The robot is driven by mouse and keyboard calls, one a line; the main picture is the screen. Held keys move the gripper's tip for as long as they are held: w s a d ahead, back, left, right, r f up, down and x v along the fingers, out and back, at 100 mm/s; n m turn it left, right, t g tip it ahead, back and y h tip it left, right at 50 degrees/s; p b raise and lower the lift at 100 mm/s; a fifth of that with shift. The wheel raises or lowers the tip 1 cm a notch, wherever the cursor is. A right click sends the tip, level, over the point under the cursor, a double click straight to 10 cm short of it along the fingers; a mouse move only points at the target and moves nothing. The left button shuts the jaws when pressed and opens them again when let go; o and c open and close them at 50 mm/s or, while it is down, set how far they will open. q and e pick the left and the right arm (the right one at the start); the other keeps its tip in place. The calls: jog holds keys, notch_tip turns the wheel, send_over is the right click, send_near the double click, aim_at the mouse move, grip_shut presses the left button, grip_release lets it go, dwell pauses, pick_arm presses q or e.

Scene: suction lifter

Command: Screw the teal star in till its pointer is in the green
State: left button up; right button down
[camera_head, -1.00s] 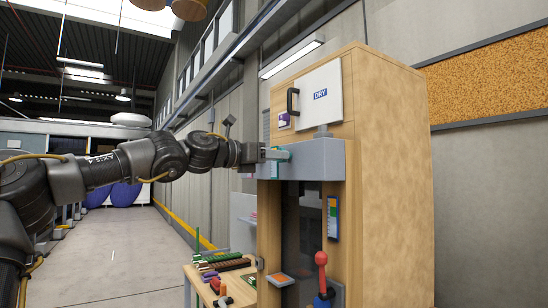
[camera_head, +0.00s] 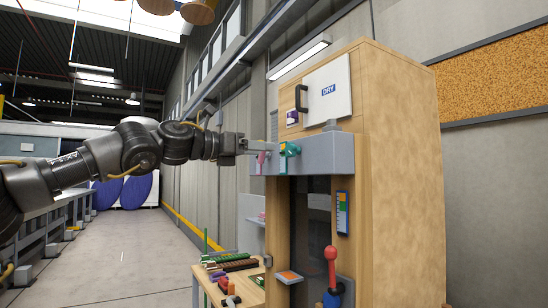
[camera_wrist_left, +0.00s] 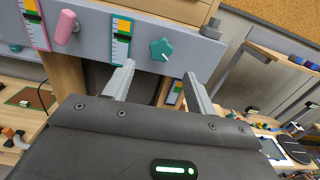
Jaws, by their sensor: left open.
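The teal star (camera_head: 290,149) is a knob on the front of a grey panel (camera_head: 325,153) on the wooden cabinet. In the left wrist view the teal star (camera_wrist_left: 161,49) shows whole, just beyond and between my fingertips, apart from them. My left gripper (camera_wrist_left: 159,72) is open and empty; in the head view my left gripper (camera_head: 258,147) is left of the star. My right gripper is not in view.
A pink knob (camera_wrist_left: 65,27) with another scale strip (camera_wrist_left: 34,22) is left of the star on the panel. Below, a red-handled lever (camera_head: 331,265) stands by the cabinet. A table (camera_head: 205,275) with small parts is at lower left.

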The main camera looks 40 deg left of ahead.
pick_arm(q)
jog(key=v, duration=0.3)
jog(key=shift+s+b, duration=0.25)
jog(key=shift+b, duration=0.1)
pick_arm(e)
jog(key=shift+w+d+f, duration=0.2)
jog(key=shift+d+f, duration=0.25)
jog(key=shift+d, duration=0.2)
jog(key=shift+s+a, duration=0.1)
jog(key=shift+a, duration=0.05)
